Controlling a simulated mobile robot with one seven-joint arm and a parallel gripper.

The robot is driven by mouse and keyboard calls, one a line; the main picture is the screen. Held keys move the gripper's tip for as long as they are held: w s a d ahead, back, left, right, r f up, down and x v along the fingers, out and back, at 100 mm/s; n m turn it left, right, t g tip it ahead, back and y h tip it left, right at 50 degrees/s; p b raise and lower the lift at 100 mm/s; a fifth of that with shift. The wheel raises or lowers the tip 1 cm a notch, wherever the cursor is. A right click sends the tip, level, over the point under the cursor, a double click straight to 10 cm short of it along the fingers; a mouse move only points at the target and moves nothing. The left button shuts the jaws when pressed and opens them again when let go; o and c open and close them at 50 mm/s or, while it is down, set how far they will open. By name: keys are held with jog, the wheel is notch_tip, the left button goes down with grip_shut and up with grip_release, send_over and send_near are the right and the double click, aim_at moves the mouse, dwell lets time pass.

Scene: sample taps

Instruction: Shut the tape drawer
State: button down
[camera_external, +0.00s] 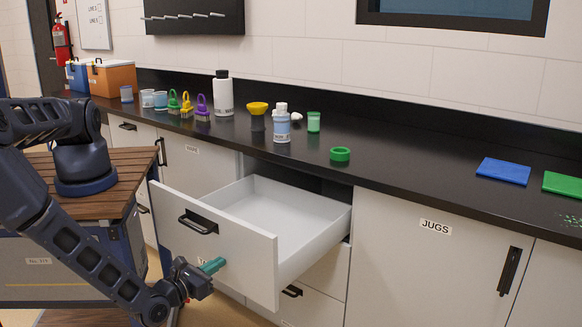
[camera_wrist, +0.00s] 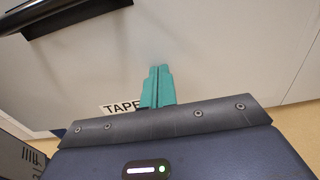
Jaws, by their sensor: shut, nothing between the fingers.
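The tape drawer (camera_external: 222,240) is a white drawer pulled well out from under the black counter, and its inside looks empty. Its black handle (camera_external: 198,222) is on the upper part of the front; it also shows at the top left of the wrist view (camera_wrist: 75,15). My gripper (camera_external: 213,266) has teal fingers, shut and empty, at the lower part of the drawer front, right of and below the handle. In the wrist view the fingertips (camera_wrist: 160,70) point at the white front and look at or very near it. The TAPE label (camera_wrist: 121,106) is partly hidden behind the fingers.
A closed JUGS cupboard (camera_external: 435,260) stands right of the drawer. Another drawer handle (camera_external: 291,291) shows below.

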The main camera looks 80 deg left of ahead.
send_over(302, 225)
jog(key=shift+s+d, duration=0.35)
jog(key=shift+d, duration=0.1)
jog(key=shift+w+a+r, duration=0.1)
jog(key=shift+w+a, duration=0.25)
jog(key=shift+a+r, duration=0.1)
